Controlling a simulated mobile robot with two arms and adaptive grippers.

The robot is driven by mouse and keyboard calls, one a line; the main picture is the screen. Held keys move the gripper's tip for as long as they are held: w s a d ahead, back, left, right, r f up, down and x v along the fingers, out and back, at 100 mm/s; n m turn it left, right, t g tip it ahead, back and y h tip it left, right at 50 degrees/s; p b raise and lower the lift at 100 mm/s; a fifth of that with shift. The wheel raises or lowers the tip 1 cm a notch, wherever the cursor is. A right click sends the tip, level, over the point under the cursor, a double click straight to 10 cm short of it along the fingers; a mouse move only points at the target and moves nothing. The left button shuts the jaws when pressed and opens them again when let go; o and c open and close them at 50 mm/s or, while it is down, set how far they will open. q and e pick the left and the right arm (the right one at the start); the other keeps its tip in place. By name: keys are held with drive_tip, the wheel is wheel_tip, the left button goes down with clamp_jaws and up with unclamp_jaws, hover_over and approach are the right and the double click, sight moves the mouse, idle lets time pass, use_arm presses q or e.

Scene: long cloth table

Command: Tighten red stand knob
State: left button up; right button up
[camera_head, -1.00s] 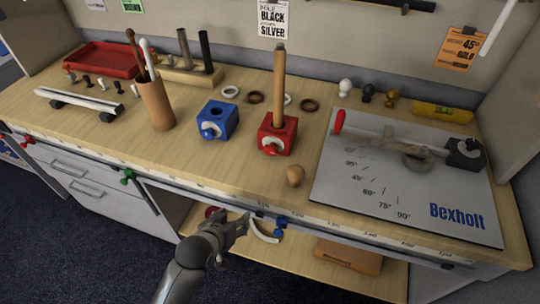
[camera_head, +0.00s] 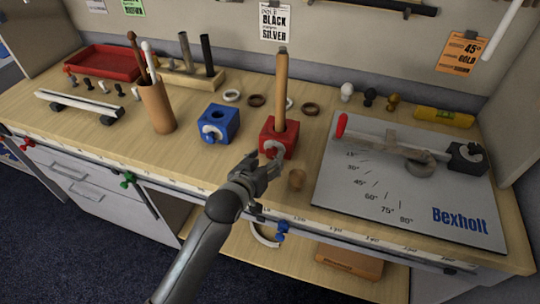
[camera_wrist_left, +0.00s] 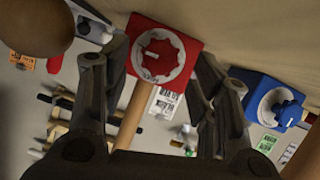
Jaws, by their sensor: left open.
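The red stand (camera_head: 285,130) is a red block on the table with a wooden pole (camera_head: 281,88) upright in it. Its knob (camera_head: 272,150) is on the front face; in the left wrist view the knob (camera_wrist_left: 160,56) is red, lobed and set on a pale ring. My left gripper (camera_head: 262,167) is just in front of and below the knob. Its fingers are spread and empty in the left wrist view (camera_wrist_left: 160,85), with the knob ahead between them, seemingly not touched. My right gripper is out of view.
A blue stand (camera_head: 219,122) with its own knob is to the left. The grey Bexholt angle board (camera_head: 345,200) fills the right side. A pen cup (camera_head: 157,105) stands at left.

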sight(271, 155)
use_arm(q)
drive_tip(key=shift+x, duration=1.05)
drive_tip(key=shift+w+d+f, duration=0.2)
drive_tip(key=shift+w+f, duration=0.05)
drive_tip(key=shift+w, duration=0.3)
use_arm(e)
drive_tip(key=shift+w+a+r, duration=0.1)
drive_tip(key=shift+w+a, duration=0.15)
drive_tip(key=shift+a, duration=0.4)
use_arm(q)
drive_tip(key=c, duration=1)
drive_tip(key=shift+r+y+p, duration=0.2)
drive_tip(key=shift+y+p, duration=0.1)
drive_tip(key=shift+p, duration=0.35)
drive_tip(key=shift+c, duration=0.2)
drive_tip(key=shift+m, duration=0.4)
drive_tip(key=shift+f+y+p, duration=0.2)
drive_tip(key=shift+y+p, duration=0.1)
drive_tip(key=shift+p, duration=0.1)
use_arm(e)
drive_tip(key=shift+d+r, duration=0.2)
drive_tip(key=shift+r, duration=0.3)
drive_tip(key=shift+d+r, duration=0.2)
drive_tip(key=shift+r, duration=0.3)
